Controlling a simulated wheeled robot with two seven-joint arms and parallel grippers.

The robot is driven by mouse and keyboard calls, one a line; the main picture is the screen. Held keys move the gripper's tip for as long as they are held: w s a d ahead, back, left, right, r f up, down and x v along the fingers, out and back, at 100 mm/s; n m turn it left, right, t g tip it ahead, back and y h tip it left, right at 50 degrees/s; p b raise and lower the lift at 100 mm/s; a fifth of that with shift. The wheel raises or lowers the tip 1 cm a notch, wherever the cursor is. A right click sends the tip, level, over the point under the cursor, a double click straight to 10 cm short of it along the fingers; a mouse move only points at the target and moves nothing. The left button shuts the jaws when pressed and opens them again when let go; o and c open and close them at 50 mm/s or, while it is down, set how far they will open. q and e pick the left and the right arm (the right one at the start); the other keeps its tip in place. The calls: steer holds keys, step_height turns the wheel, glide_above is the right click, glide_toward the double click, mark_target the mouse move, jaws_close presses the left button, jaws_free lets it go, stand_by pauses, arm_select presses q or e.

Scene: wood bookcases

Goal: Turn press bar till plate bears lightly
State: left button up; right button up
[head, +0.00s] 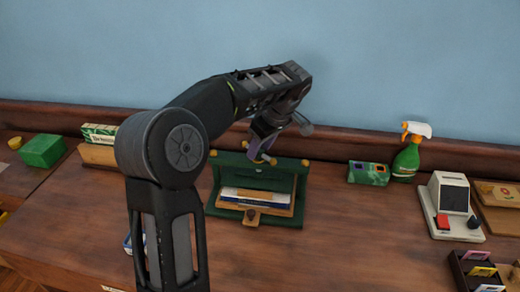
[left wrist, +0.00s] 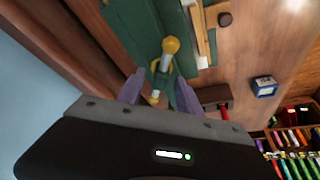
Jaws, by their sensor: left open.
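The green press (head: 285,166) stands on the wooden counter. A flat stack with white and blue edges (head: 243,194) lies in it, with a wooden piece and dark knob at the front. The press bar (left wrist: 165,62) is a pale rod with brass ball ends in the left wrist view. My left gripper (head: 262,156) is over the top of the press and hides part of it. Its purple fingers (left wrist: 158,92) are open on either side of the bar's near end. Contact with the bar cannot be told. The plate's contact is hidden. My right gripper is not in view.
A green patterned box (head: 368,173) and a spray bottle (head: 407,160) stand right of the press. A white device (head: 450,205) is farther right. A green block (head: 43,150) is at the far left. The counter in front of the press is clear.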

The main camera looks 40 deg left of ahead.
arm_select(q)
steer(key=shift+f, duration=0.2)
steer(key=shift+c, duration=0.2)
jaws_close()
stand_by(0.4)
